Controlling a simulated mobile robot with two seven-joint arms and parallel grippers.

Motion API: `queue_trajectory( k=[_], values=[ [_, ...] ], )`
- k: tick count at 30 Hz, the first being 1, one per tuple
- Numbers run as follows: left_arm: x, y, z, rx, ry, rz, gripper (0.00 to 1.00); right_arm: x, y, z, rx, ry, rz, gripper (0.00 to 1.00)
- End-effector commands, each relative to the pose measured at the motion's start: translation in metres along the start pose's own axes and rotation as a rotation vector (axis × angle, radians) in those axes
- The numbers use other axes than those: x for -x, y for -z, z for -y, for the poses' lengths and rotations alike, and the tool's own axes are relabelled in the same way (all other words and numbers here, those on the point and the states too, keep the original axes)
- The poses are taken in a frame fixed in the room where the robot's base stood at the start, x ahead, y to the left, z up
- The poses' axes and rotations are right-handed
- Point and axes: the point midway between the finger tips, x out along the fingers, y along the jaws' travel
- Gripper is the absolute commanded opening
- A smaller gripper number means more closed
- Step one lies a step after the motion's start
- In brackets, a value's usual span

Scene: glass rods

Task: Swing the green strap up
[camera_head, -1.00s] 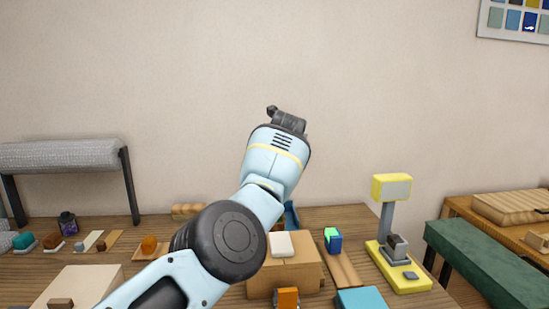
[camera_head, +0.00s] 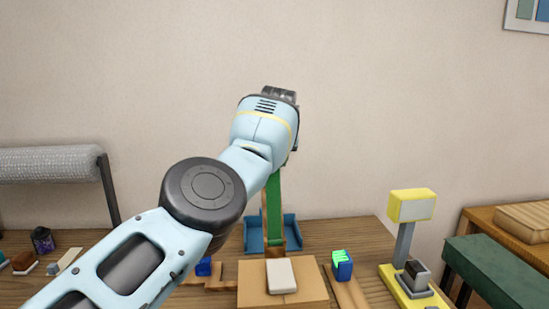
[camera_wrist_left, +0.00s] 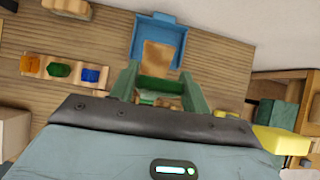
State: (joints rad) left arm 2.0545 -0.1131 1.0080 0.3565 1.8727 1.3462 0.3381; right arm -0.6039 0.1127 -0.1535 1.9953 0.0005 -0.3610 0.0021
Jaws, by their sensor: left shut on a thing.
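The green strap (camera_head: 275,208) stands nearly upright in the head view, rising from the blue three-walled holder (camera_head: 255,240) on the table to my left wrist. Its upper end is hidden behind my wrist. In the left wrist view my left gripper (camera_wrist_left: 156,90) is shut on the strap, with a green piece showing between its fingers. The blue holder (camera_wrist_left: 139,35) lies beyond the fingers there, with a brown piece inside it. My left gripper's fingers are hidden in the head view. My right gripper is in neither view.
A cardboard box (camera_head: 305,290) with a white block (camera_head: 281,275) stands in front of the holder. A yellow-topped stand (camera_head: 411,205) is to the right. Orange, green and blue pieces sit on a board (camera_wrist_left: 44,83) in the left wrist view. The air above the table is clear.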

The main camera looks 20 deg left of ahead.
Motion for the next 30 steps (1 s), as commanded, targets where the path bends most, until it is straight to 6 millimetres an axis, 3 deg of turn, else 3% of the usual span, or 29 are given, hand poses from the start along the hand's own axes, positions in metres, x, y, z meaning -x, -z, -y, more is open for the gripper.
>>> queue_trajectory(
  k=[13, 14, 18, 30],
  values=[
    [-0.0001, 0.0011, -0.0007, -0.001, 0.000, -0.007, 0.06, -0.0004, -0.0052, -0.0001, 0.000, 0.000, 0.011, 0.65],
    [-0.0001, 0.0012, -0.0006, -0.001, 0.000, -0.008, 0.48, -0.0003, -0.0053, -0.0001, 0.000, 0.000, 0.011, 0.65],
    [-0.0003, 0.0013, -0.0005, -0.001, 0.000, -0.008, 0.67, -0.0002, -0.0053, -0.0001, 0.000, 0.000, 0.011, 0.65],
    [0.0064, 0.0002, -0.0004, 0.001, 0.001, -0.006, 0.69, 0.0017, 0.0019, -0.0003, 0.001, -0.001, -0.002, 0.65]
  ],
)
